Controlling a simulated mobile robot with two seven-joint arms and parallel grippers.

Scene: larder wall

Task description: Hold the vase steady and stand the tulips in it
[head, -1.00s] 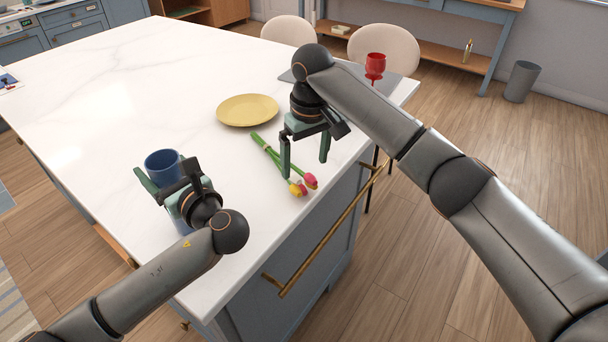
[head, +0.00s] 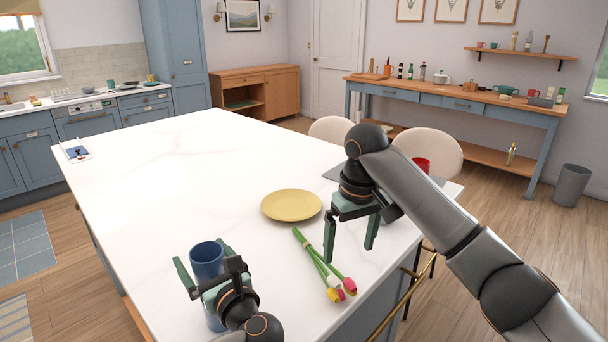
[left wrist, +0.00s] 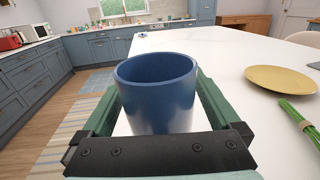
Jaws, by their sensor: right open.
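The vase (head: 207,262) is a plain blue cylinder standing upright on the white island top; its open rim and wall also show in the left wrist view (left wrist: 158,95). My left gripper (head: 206,262) has its fingers spread on either side of the vase. In the left wrist view, pale gaps show between the vase and both fingers. The tulips (head: 316,257) lie on the worktop with green stems, pink and yellow heads toward the near edge, and a tie around the stems. My right gripper (head: 351,253) is open and empty, fingers pointing down, just right of the stems.
A yellow plate (head: 292,205) lies behind the tulips. A red cup or glass (head: 422,164) stands at the far right, partly hidden by my right arm, by a grey mat. Two pale chairs stand beyond the island. The left and far worktop (head: 180,170) is largely clear.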

